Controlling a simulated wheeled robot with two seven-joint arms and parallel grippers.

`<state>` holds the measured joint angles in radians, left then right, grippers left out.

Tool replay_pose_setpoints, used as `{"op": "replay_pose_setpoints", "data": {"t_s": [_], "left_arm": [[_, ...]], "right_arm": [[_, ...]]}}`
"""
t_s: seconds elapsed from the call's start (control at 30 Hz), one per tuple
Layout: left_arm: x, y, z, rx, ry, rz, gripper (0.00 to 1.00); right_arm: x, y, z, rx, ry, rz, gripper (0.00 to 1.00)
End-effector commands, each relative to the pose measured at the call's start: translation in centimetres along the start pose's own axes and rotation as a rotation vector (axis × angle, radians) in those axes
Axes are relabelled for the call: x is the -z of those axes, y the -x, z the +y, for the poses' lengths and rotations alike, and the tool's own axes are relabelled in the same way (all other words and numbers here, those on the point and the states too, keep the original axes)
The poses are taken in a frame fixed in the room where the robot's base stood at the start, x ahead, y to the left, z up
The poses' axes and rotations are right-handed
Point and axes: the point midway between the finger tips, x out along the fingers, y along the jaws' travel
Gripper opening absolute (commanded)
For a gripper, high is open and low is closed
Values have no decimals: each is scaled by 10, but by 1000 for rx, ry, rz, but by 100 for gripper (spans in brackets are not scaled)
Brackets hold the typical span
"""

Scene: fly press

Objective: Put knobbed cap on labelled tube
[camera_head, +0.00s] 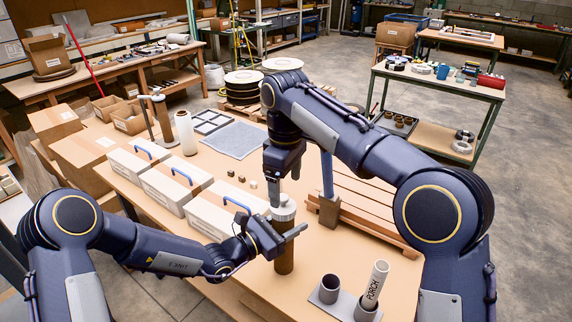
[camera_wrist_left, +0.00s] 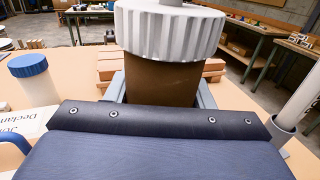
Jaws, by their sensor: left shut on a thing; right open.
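A brown tube (camera_head: 284,262) stands upright with a pale ribbed knobbed cap (camera_head: 283,210) on its top end. My left gripper (camera_head: 283,238) is shut on the brown tube below the cap; its fingers flank the tube in the left wrist view, where the ribbed cap (camera_wrist_left: 170,32) fills the top. My right gripper (camera_head: 275,200) is open, pointing down right at the cap's top; contact there cannot be told. A white tube labelled PORCH (camera_head: 376,282) leans in a grey holder (camera_head: 345,308). It also shows in the left wrist view (camera_wrist_left: 300,98). Its upper end looks uncapped.
The holder's other cup (camera_head: 330,288) looks empty. White boxes with blue handles (camera_head: 178,183) line the left of the table. Several small blocks (camera_head: 242,180) and a grey mat (camera_head: 235,139) lie behind. Wooden boards (camera_head: 365,205) lie right. A blue-capped white bottle (camera_wrist_left: 32,80) stands left in the wrist view.

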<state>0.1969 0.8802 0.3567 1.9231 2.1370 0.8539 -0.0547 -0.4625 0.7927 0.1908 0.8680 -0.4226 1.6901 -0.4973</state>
Motion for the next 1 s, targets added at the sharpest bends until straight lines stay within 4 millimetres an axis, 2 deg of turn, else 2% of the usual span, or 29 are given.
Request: {"op": "replay_pose_setpoints", "data": {"t_s": [0.1, 0.3, 0.7, 0.73, 0.9, 1.0], "left_arm": [[0, 0, 0, 0, -1, -1, 7], [0, 0, 0, 0, -1, -1, 7], [0, 0, 0, 0, -1, -1, 7], [0, 0, 0, 0, -1, -1, 50], [0, 0, 0, 0, -1, -1, 72], [0, 0, 0, 0, -1, -1, 74]], "right_arm": [[1, 26, 0, -2, 1, 3, 82], [1, 51, 0, -1, 1, 0, 82], [0, 58, 0, 0, 0, -2, 82], [0, 58, 0, 0, 0, -2, 82], [0, 58, 0, 0, 0, -1, 82], [0, 58, 0, 0, 0, -1, 82]]}}
